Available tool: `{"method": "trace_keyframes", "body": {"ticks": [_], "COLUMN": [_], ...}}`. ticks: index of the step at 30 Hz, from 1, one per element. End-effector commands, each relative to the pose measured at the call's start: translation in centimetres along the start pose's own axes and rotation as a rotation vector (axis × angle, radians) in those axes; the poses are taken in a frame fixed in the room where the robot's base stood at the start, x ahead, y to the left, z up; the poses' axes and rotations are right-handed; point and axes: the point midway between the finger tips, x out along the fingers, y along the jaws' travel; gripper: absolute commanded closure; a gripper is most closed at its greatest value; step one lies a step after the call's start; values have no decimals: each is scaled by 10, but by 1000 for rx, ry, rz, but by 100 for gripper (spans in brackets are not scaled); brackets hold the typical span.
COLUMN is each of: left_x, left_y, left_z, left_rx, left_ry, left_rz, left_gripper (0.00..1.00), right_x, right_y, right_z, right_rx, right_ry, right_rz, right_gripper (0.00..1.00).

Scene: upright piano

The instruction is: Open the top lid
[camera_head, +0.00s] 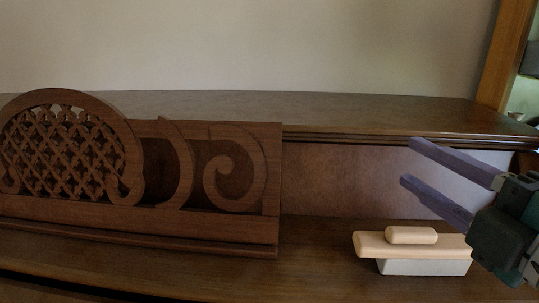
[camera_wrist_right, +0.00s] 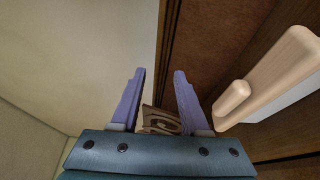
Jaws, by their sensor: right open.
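The piano's top lid (camera_head: 330,108) is a long dark brown wooden board across the top of the piano. It lies flat and looks closed. My right gripper (camera_head: 410,163) comes in from the right. Its two purple fingers are apart and empty, near the lid's front edge in the head view, in front of the upper panel. In the right wrist view the open fingers (camera_wrist_right: 160,72) have nothing between their tips. I cannot tell whether a finger touches the lid. My left gripper is not in view.
A carved music stand (camera_head: 200,222) leans at the left. A white box with a pale wooden top (camera_head: 370,245) sits on the ledge below my right gripper; its pale wood shows in the wrist view (camera_wrist_right: 280,75). A wooden frame (camera_head: 503,55) stands at the right. The lid's top looks clear.

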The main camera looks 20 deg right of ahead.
Motion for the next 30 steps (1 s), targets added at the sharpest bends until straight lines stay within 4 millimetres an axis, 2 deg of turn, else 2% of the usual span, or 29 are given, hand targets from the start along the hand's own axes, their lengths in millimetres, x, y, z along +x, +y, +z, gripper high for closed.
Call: {"method": "trace_keyframes", "body": {"ticks": [5,12,16,21,30], "left_x": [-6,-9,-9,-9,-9], "left_y": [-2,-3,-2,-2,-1], "left_z": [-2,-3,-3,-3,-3], "left_rx": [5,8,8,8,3], "left_ry": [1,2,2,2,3], "left_rz": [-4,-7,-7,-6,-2], "left_gripper": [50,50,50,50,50], "right_x": [22,66,84,95,97], "right_y": [5,4,3,2,2], "right_z": [-1,-1,-1,-1,-1], "right_rx": [-7,-3,-2,0,0], "right_ry": [7,5,4,4,4], "right_rz": [7,7,5,2,2], "right_gripper": [55,55,55,55,56]}}
